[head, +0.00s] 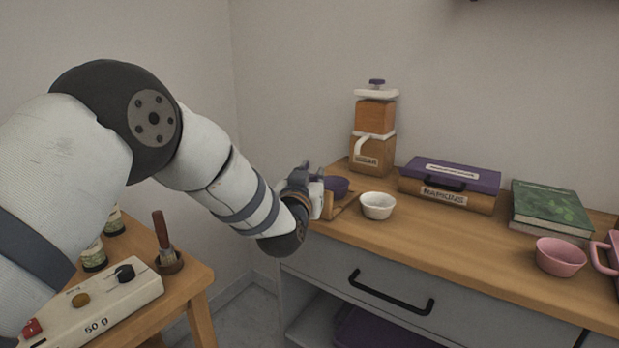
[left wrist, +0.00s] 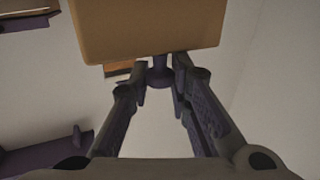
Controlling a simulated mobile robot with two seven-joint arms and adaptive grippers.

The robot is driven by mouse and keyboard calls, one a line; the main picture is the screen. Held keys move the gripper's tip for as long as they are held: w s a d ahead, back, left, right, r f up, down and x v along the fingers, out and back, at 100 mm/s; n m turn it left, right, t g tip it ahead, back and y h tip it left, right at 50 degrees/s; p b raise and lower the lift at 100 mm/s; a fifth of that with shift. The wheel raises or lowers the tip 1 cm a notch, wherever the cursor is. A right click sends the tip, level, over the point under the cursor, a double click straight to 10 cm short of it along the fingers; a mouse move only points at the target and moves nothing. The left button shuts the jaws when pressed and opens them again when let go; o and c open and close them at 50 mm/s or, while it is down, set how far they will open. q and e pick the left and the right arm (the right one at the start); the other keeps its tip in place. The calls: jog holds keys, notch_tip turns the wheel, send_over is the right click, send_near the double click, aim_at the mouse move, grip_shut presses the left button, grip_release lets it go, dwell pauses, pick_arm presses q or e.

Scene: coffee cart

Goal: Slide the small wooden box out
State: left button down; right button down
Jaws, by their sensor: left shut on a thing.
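A small wooden box (head: 344,207) stands at the left end of the counter, mostly hidden behind my left gripper (head: 318,180) in the head view. In the left wrist view, a plain wooden face (left wrist: 145,32) fills the top middle. A purple knob-like piece (left wrist: 160,73) sits just below it, between the fingertips of my left gripper, which also shows there (left wrist: 162,90). The gripper is shut on this piece. I cannot tell clearly how the knob joins the wood. My right gripper is not in view.
A white bowl (head: 377,206) is close to the right of the gripper. The sugar canister (head: 372,150) stands behind, with the napkin box (head: 449,187), a green book (head: 550,210) and a pink cup (head: 560,257) further right. A scale (head: 95,305) is on the lower left table.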

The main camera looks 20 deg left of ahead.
pick_arm(q)
jog(key=shift+f, duration=0.35)
jog(key=c, duration=1.8)
grip_release()
jog(key=shift+o, duration=1.4)
jog(key=shift+s, duration=0.15)
jog(key=shift+a+r, duration=0.1)
jog(key=shift+r, duration=0.05)
jog(key=s, duration=1.2)
jog(key=shift+d, duration=0.3)
